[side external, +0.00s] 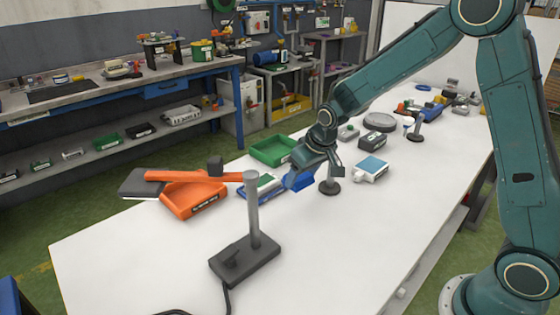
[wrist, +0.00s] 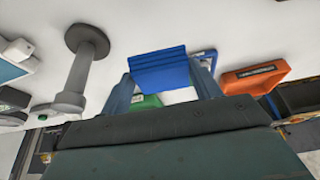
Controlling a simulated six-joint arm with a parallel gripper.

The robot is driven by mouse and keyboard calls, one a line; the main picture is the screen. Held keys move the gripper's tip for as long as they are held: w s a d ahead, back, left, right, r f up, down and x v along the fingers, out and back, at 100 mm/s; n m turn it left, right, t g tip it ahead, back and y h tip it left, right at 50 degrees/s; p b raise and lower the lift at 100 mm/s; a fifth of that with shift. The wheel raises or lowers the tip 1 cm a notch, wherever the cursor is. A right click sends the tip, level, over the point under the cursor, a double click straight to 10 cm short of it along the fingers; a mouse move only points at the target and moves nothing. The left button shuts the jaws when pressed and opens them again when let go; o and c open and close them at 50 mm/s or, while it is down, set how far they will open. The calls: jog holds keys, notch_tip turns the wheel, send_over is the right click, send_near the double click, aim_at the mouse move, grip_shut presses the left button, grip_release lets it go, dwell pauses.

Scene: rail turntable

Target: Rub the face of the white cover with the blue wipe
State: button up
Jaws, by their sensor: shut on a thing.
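My gripper (side external: 303,170) is shut on the blue wipe (side external: 299,181), above the middle of the white table. In the wrist view, my gripper (wrist: 162,72) has a finger on each side of the wipe (wrist: 158,62), which looks like a layered blue block. A white piece with a light-blue top (side external: 371,169) lies to the right of my gripper, apart from it. It seems to be the white cover, though I cannot be sure. Part of a similar piece shows at the left edge of the wrist view (wrist: 20,50).
A grey post on a round base (side external: 330,187) stands just right of my gripper. Left are a green bin (side external: 273,150), an orange bin (side external: 194,200) and a camera stand (side external: 245,260) with an orange arm. The table's front right is clear (side external: 350,250).

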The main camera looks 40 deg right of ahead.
jog(key=w+d+r+m, duration=0.1)
jog(key=w+d+r, duration=0.3)
jog(key=d+r, duration=0.25)
jog(key=w+d+r+m, duration=0.1)
jog(key=w+d+r, duration=0.2)
jog(key=d+r, duration=0.3)
jog(key=shift+s+d+f+n, duration=0.45)
jog(key=shift+s+d+f, duration=1.15)
jog(key=shift+s+d, duration=0.7)
jog(key=shift+s+d+f+n, duration=0.4)
jog(key=shift+s+d+f, duration=1.15)
jog(key=shift+s+d, duration=0.75)
jog(key=shift+s+d+f+n, duration=0.45)
jog(key=shift+s+d+f, duration=1.15)
jog(key=shift+s+d, duration=0.7)
jog(key=shift+w+d, duration=0.1)
jog(key=shift+f, duration=2.4)
jog(key=shift+f, duration=0.55)
